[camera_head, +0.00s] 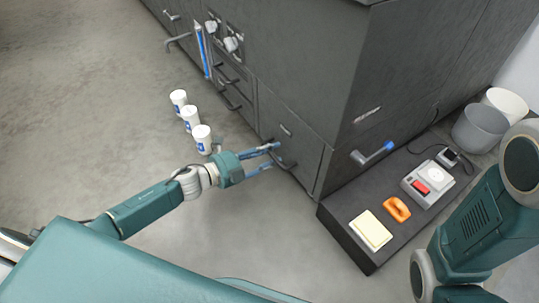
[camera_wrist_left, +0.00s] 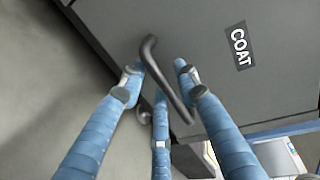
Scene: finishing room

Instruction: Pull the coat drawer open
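The coat drawer (camera_head: 292,148) is a dark grey front low on the cabinet, looking flush with it. In the left wrist view its front (camera_wrist_left: 200,25) carries a white-on-black COAT label (camera_wrist_left: 239,46). Its dark bar handle (camera_wrist_left: 166,78) runs slanted across the middle of that view and also shows in the head view (camera_head: 285,164). My left gripper (camera_head: 275,157) has blue fingers spread apart at the handle. In the left wrist view the fingers (camera_wrist_left: 158,85) lie on both sides of the bar, not visibly closed on it. My right gripper is out of view.
Several white cups (camera_head: 190,119) stand on the floor left of my left gripper. A dark low platform (camera_head: 348,241) at right holds a yellow pad (camera_head: 371,231), an orange object (camera_head: 397,209) and a scale (camera_head: 428,184). A blue-tipped lever handle (camera_head: 373,153) sticks out above it. Other drawer handles protrude farther back.

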